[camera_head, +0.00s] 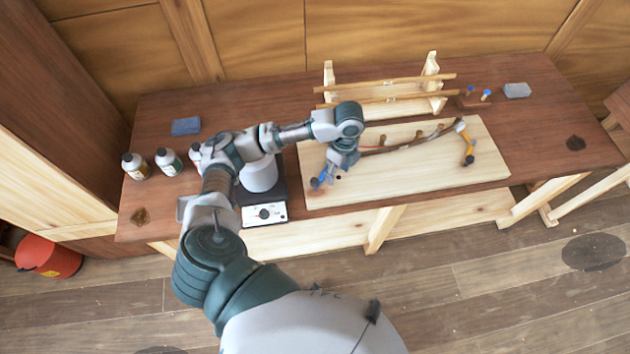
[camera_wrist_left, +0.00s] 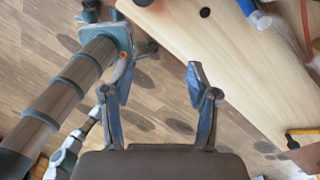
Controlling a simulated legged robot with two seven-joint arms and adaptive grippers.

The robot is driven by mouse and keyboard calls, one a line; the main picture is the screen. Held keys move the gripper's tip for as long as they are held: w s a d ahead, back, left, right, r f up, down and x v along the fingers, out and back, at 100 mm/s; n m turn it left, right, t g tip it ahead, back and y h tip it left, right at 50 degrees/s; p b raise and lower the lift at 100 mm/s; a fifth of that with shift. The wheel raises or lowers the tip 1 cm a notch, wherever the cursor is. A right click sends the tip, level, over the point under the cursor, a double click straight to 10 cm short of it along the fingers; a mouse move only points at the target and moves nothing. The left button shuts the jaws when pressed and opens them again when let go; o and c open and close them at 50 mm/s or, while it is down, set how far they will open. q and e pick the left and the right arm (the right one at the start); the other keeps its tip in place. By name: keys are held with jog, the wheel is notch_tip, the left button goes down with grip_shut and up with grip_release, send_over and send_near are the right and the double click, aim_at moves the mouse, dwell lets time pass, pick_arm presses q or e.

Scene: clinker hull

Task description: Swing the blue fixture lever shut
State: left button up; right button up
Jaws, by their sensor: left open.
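A pale wooden board (camera_head: 440,175) lies on the bench and carries a thin, curved brown branch-like strip (camera_head: 400,146). A blue end also shows at the top edge of the left wrist view (camera_wrist_left: 247,7), next to a white piece. My right gripper is not in view.
A wooden rack (camera_head: 384,89) with rods stands behind the board. A hotplate-like device (camera_head: 264,213) with a white pot (camera_head: 259,175) is left of it. Several bottles (camera_head: 168,161) and a blue block (camera_head: 186,126) are farther left. The board's front right is clear.

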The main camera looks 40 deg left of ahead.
pick_arm(q)
notch_tip(320, 180, up, 7)
jog(key=g, duration=0.1)
send_over(315, 179)
jog(key=w, duration=0.3)
jog(key=shift+m, duration=0.3)
jog(key=s+f, duration=0.1)
jog(key=f, duration=0.4)
jog(key=s+f, duration=0.1)
jog(key=f, duration=0.5)
jog(key=s+f, duration=0.1)
jog(key=f, duration=0.5)
jog(key=shift+s, duration=0.2)
grip_shut()
